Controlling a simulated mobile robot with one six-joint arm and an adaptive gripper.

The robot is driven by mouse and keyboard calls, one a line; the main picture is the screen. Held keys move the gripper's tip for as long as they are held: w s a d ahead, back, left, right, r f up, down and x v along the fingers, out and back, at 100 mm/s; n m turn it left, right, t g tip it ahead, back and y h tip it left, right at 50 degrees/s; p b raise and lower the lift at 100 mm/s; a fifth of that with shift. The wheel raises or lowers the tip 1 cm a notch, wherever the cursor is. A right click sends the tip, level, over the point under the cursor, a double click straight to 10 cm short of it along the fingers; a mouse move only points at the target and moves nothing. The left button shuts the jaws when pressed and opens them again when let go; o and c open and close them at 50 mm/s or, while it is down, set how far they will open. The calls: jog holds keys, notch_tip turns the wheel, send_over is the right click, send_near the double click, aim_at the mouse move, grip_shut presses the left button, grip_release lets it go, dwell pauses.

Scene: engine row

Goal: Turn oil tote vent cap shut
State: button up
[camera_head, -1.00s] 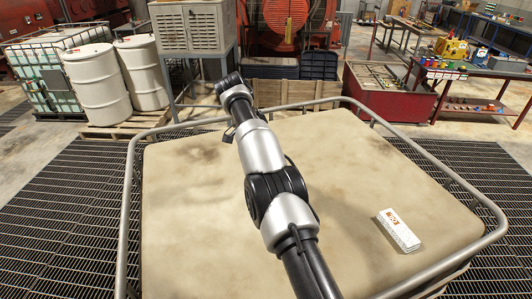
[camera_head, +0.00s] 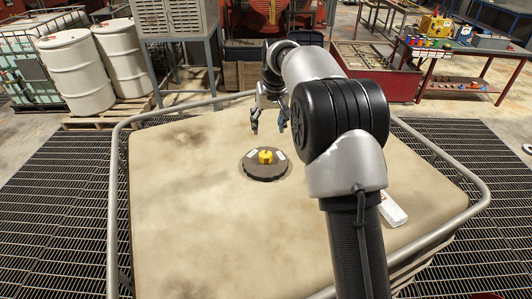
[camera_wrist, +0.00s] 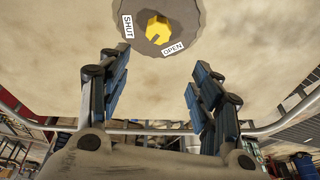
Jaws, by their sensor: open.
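The oil tote (camera_head: 190,220) has a wide, stained beige top. On it sits a dark round lid (camera_head: 266,174) with a yellow vent cap (camera_head: 265,156) at its centre. In the wrist view the yellow cap (camera_wrist: 158,30) has a dark pointer slot, with a SHUT label (camera_wrist: 128,26) to its left and an OPEN label (camera_wrist: 172,48) at its lower right. The slot's exact direction is hard to tell. My gripper (camera_head: 268,128) is open and empty, above the tote and behind the cap. Its spread fingers in the wrist view (camera_wrist: 155,75) are apart from the cap.
A metal tube rail (camera_head: 118,200) runs around the tote top. A white box (camera_head: 392,211) lies on the right, partly hidden by my arm. White drums (camera_head: 75,72) stand at the back left. The top left of the cap is clear.

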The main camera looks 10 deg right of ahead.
jog(key=s+d+r+n+t, duration=0.1)
jog(key=s+d+n, duration=0.1)
jog(key=s+n, duration=0.1)
send_near(265, 154)
jog(key=shift+n+y, duration=0.4)
jog(key=x, duration=0.8)
jog(key=shift+w+d+f, duration=0.1)
jog(key=shift+d+f, duration=0.25)
jog(key=c, duration=1.1)
